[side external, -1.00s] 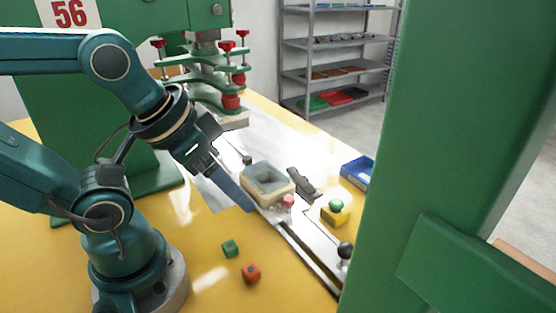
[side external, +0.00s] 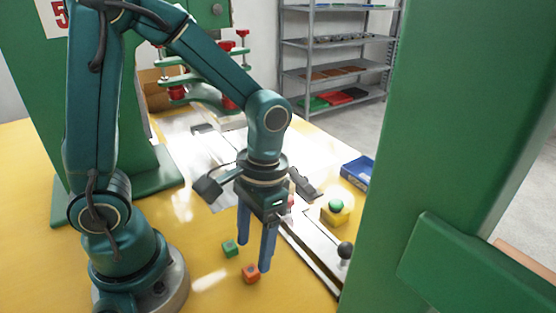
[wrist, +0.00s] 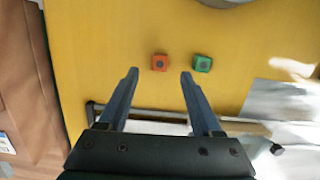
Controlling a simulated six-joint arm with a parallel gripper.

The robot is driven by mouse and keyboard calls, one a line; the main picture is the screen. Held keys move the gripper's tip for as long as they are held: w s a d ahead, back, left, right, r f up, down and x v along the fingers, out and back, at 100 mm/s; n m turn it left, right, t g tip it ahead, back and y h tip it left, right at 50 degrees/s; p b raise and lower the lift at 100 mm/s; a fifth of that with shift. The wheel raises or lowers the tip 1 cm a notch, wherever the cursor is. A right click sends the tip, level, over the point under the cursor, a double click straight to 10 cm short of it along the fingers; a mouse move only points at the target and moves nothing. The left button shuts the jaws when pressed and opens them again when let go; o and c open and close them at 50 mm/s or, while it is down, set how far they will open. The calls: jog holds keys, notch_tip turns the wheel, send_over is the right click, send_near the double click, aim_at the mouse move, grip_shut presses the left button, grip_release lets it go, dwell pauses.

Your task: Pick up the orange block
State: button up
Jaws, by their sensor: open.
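The orange block (side external: 251,273) is a small cube with a dark spot on the yellow table, toward the front. In the wrist view the orange block (wrist: 159,62) lies beyond the fingertips, near the line between them. My gripper (side external: 254,254) points down, open and empty, with its fingers above and beside the block in the side view. In the wrist view my gripper (wrist: 159,74) shows its two blue fingers spread apart. I cannot tell the exact height of the fingertips above the table.
A green block (side external: 230,248) lies close to the orange one; it also shows in the wrist view (wrist: 202,63). A metal rail (side external: 310,252), a yellow box with a green button (side external: 337,213) and a blue bin (side external: 358,170) are to the right. Yellow table in front is clear.

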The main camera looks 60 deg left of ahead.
aim_at(251, 269)
jog(key=shift+s+f, duration=0.2)
jog(key=shift+f, duration=0.95)
jog(key=shift+s+f, duration=0.2)
jog(key=shift+f, duration=0.95)
grip_shut()
